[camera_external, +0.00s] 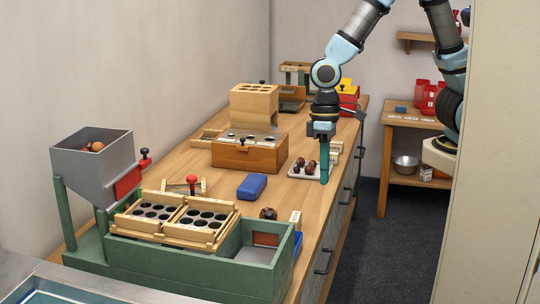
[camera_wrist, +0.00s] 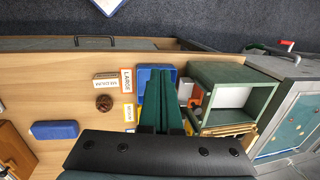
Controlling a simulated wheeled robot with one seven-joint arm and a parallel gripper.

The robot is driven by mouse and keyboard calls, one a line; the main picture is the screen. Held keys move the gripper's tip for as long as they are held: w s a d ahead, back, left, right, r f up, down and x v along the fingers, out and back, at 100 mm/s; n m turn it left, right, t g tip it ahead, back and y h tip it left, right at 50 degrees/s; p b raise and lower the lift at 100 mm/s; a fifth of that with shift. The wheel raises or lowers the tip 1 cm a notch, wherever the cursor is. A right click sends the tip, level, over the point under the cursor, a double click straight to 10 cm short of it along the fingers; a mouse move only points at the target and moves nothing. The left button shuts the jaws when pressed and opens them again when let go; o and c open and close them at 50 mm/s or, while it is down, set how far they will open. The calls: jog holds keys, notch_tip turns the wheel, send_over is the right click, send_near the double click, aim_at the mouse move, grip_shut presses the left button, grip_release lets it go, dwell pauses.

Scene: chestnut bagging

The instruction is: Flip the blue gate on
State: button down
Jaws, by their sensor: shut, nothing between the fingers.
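No part clearly recognisable as a blue gate shows. A blue tray-like piece (camera_external: 298,243) is beside the green box at the front of the bench. In the wrist view a blue tray (camera_wrist: 143,78) lies partly hidden behind my fingers; I cannot tell if it is the gate. My gripper (camera_external: 324,180) is shut and empty, pointing down beside the pale tray of chestnuts, near the bench's right edge. Its green fingers also show in the wrist view (camera_wrist: 162,98). The green box (camera_external: 262,262) has divided wooden trays (camera_external: 180,217) at its left.
A grey hopper (camera_external: 92,165) with a red gate (camera_external: 128,183) stands at the left. A blue block (camera_external: 252,186) and a chestnut (camera_external: 268,213) lie on the bench. A pale tray (camera_external: 297,172) holds chestnuts. Label blocks, one reading LARGE (camera_wrist: 126,80), stand near the blue tray.

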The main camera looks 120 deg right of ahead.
jog(key=w+d+f+m+t+y, duration=0.2)
jog(key=w+d+m+t, duration=0.2)
jog(key=w+d+m, duration=0.5)
jog(key=w+d+f+m+t+y, duration=0.2)
jog(key=w+d+m, duration=0.8)
jog(key=d, duration=0.7)
jog(key=shift+f+m+t+y+p, duration=0.3)
jog(key=shift+f+t, duration=0.15)
jog(key=shift+t, duration=0.55)
jog(key=shift+w, duration=0.1)
jog(key=shift+w+a, duration=0.1)
jog(key=w+a+f+p, duration=0.2)
jog(key=w+a+p, duration=0.3)
jog(key=w, duration=0.4)
jog(key=shift+a+f+p, duration=0.3)
jog(key=shift+a+f, duration=0.1)
jog(key=shift+a, duration=0.35)
jog(key=shift+r, duration=0.1)
